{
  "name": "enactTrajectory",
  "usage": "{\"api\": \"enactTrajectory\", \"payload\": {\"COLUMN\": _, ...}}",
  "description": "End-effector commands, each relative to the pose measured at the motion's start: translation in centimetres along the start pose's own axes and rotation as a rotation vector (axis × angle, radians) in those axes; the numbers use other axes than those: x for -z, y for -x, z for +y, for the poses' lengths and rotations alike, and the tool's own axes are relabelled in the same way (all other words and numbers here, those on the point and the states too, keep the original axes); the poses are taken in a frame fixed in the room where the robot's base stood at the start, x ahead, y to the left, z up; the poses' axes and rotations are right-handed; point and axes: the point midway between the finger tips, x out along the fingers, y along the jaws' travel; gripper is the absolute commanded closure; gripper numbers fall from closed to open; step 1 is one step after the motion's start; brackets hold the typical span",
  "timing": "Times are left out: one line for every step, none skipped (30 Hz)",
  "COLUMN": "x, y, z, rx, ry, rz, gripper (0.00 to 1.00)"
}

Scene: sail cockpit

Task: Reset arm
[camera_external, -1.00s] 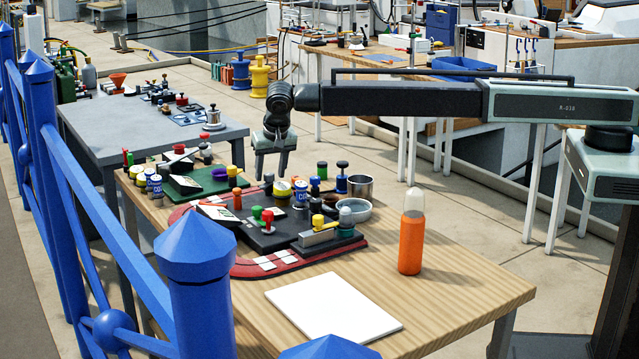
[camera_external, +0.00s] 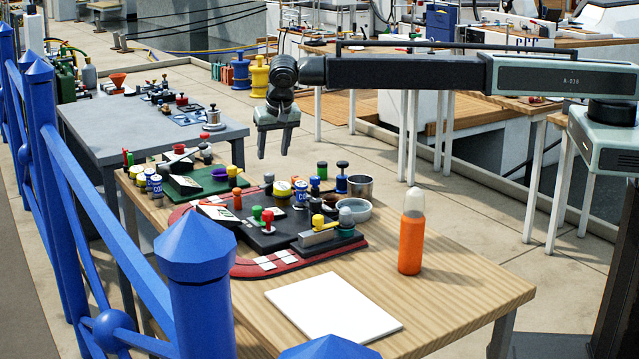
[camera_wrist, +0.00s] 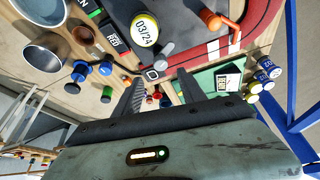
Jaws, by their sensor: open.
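My gripper (camera_external: 274,154) hangs fingers-down above the back edge of the wooden table (camera_external: 460,290), clear of the objects on it. Its two fingers are apart with nothing between them. My arm reaches in from the right, nearly level. In the wrist view my gripper (camera_wrist: 152,92) shows both dark fingers spread, with the table objects beyond them.
Below are a dark board (camera_external: 268,240) with several small coloured pieces, a green board (camera_external: 190,187), a metal cup (camera_external: 360,184) and a bowl (camera_external: 356,213). A blue railing (camera_external: 205,290) runs along the left.

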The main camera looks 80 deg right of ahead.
Motion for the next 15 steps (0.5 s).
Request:
{"api": "enactTrajectory", "payload": {"x": 0.0, "y": -0.1, "z": 0.0, "rx": 0.0, "ry": 0.0, "rz": 0.0, "gripper": 0.52}}
{"api": "enactTrajectory", "payload": {"x": 0.0, "y": -0.1, "z": 0.0, "rx": 0.0, "ry": 0.0, "rz": 0.0, "gripper": 0.52}}
{"api": "enactTrajectory", "payload": {"x": 0.2, "y": -0.2, "z": 0.1, "rx": -0.001, "ry": -0.002, "rz": 0.0, "gripper": 0.52}}
{"api": "enactTrajectory", "payload": {"x": 0.4, "y": -0.4, "z": 0.2, "rx": -0.002, "ry": -0.006, "rz": 0.0, "gripper": 0.52}}
{"api": "enactTrajectory", "payload": {"x": 0.8, "y": -0.7, "z": 0.5, "rx": -0.005, "ry": -0.011, "rz": 0.0, "gripper": 0.52}}
{"api": "enactTrajectory", "payload": {"x": 1.6, "y": -1.2, "z": 0.9, "rx": -0.009, "ry": -0.021, "rz": 0.0, "gripper": 0.52}}
{"api": "enactTrajectory", "payload": {"x": 2.3, "y": -1.6, "z": 1.5, "rx": -0.013, "ry": -0.031, "rz": 0.0, "gripper": 0.52}}
{"api": "enactTrajectory", "payload": {"x": 2.9, "y": -2.0, "z": 2.4, "rx": -0.017, "ry": -0.041, "rz": 0.0, "gripper": 0.52}}
{"api": "enactTrajectory", "payload": {"x": 3.5, "y": -2.5, "z": 4.2, "rx": -0.023, "ry": -0.056, "rz": -0.002, "gripper": 0.52}}
{"api": "enactTrajectory", "payload": {"x": 3.7, "y": -2.8, "z": 5.8, "rx": -0.026, "ry": -0.068, "rz": -0.007, "gripper": 0.52}}
{"api": "enactTrajectory", "payload": {"x": 3.8, "y": -3.0, "z": 7.4, "rx": -0.028, "ry": -0.079, "rz": -0.014, "gripper": 0.52}}
{"api": "enactTrajectory", "payload": {"x": 3.9, "y": -3.3, "z": 9.3, "rx": -0.031, "ry": -0.092, "rz": -0.024, "gripper": 0.52}}
{"api": "enactTrajectory", "payload": {"x": 3.8, "y": -3.4, "z": 10.8, "rx": -0.033, "ry": -0.095, "rz": -0.034, "gripper": 0.52}}
{"api": "enactTrajectory", "payload": {"x": 3.6, "y": -3.6, "z": 12.2, "rx": -0.035, "ry": -0.093, "rz": -0.044, "gripper": 0.52}}
{"api": "enactTrajectory", "payload": {"x": 3.4, "y": -3.7, "z": 14.2, "rx": -0.038, "ry": -0.084, "rz": -0.059, "gripper": 0.52}}
